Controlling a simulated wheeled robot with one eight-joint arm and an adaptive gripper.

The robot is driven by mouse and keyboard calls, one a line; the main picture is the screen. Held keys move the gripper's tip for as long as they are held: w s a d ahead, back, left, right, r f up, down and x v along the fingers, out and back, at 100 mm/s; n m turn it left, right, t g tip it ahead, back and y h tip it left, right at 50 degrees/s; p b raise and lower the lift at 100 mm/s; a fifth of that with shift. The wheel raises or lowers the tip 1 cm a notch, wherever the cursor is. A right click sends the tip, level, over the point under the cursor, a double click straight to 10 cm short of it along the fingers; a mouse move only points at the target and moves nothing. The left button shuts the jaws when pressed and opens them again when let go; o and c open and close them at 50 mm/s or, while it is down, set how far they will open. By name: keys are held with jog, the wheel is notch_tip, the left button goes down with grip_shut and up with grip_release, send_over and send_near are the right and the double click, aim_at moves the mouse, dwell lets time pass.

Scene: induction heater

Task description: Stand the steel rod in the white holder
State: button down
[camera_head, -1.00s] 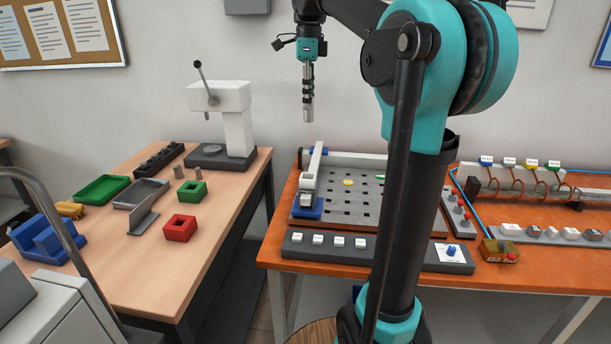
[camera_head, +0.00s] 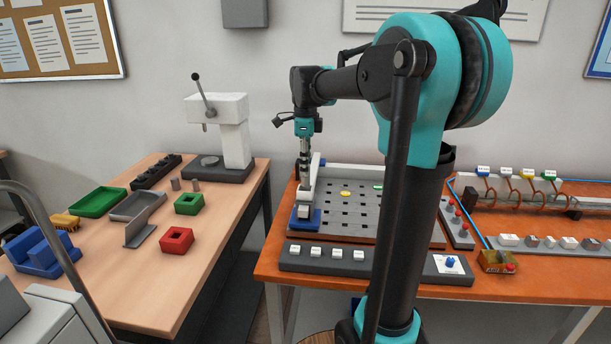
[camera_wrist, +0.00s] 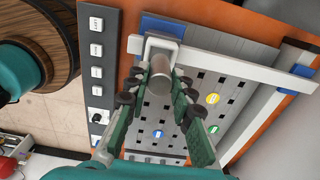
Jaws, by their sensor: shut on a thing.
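My gripper (camera_head: 305,160) is shut on a steel rod (camera_wrist: 160,68), and its dark fingertips close on either side of it in the wrist view. The rod points down over the left end of the perforated grey board in the head view. A white block (camera_wrist: 154,44) on a blue base (camera_wrist: 160,25), which looks like the white holder, lies just beyond the rod's end in the wrist view. It also shows in the head view (camera_head: 304,198), close to the gripper. I cannot tell whether rod and holder touch.
The perforated board (camera_head: 340,215) has a raised rail along its back. A strip of white buttons (camera_head: 330,258) runs along the front. Coils and wires stand at the right. The left table holds a white press (camera_head: 235,130), green and grey trays and coloured blocks.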

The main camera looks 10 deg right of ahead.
jog(key=shift+f, duration=1.6)
jog(key=shift+f, duration=0.25)
jog(key=c, duration=1.3)
grip_release()
notch_tip(320, 180, up, 12)
jog(key=shift+r, duration=0.25)
jog(key=shift+s, duration=0.1)
